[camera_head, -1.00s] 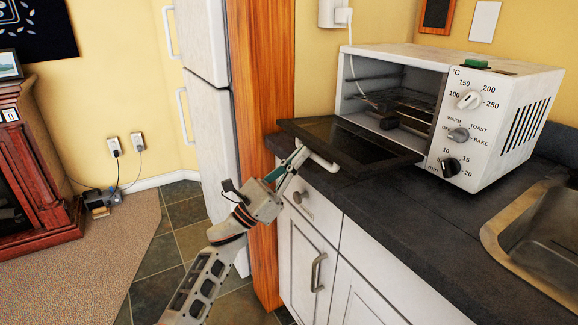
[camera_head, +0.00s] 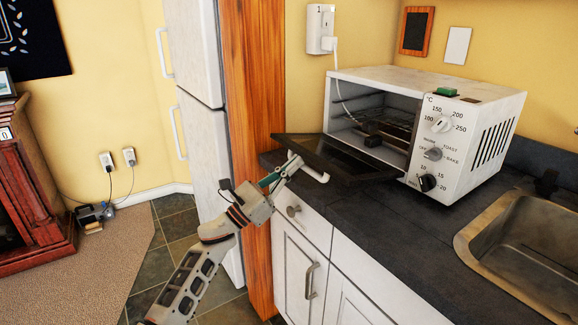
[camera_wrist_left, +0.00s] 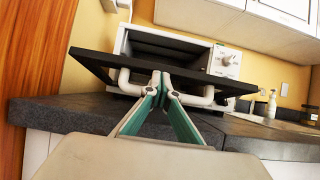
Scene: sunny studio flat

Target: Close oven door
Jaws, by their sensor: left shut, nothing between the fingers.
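The white toaster oven (camera_head: 468,130) stands on the dark counter, its open front facing left in the head view. Its dark door (camera_head: 335,157) hangs open, tilted a little above level, with its outer edge over the counter's front. A pale door handle (camera_head: 319,176) sticks out from that edge; it also shows in the left wrist view (camera_wrist_left: 204,98). My left gripper (camera_head: 291,162) is shut and empty, its fingertips at the underside of the door beside the handle. In the left wrist view the fingertips (camera_wrist_left: 161,77) lie in front of the door's middle. My right gripper is not in view.
A sink (camera_head: 525,245) is at the right. A wooden panel (camera_head: 250,130) and white fridge (camera_head: 200,120) stand left of the counter. White cabinets (camera_head: 300,262) are below.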

